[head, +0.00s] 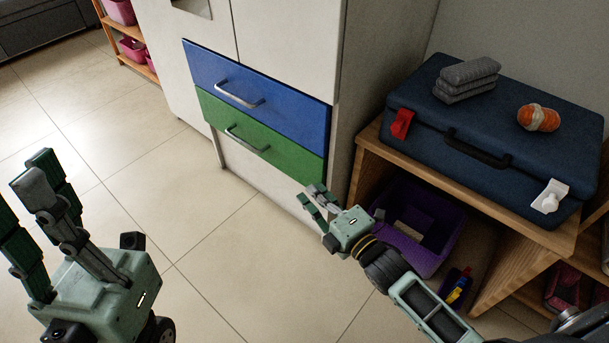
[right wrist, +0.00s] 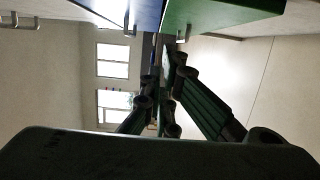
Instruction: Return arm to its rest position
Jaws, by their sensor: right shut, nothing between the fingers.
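My right gripper (head: 314,196) is in the middle of the head view, in front of the white cabinet and below the green drawer (head: 262,135). Its fingers are together and hold nothing. In the right wrist view its fingers (right wrist: 168,70) converge, with the blue and green drawers above them. My left gripper (head: 18,200) is at the lower left over the tiled floor. Its fingers point up and stand apart, with nothing between them.
The blue drawer (head: 257,98) sits above the green one. A wooden shelf (head: 375,146) at right carries a dark blue suitcase (head: 535,110) with a grey bundle (head: 467,80) and an orange roll (head: 538,118) on top. A purple bin (head: 440,207) is below. The floor at left is clear.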

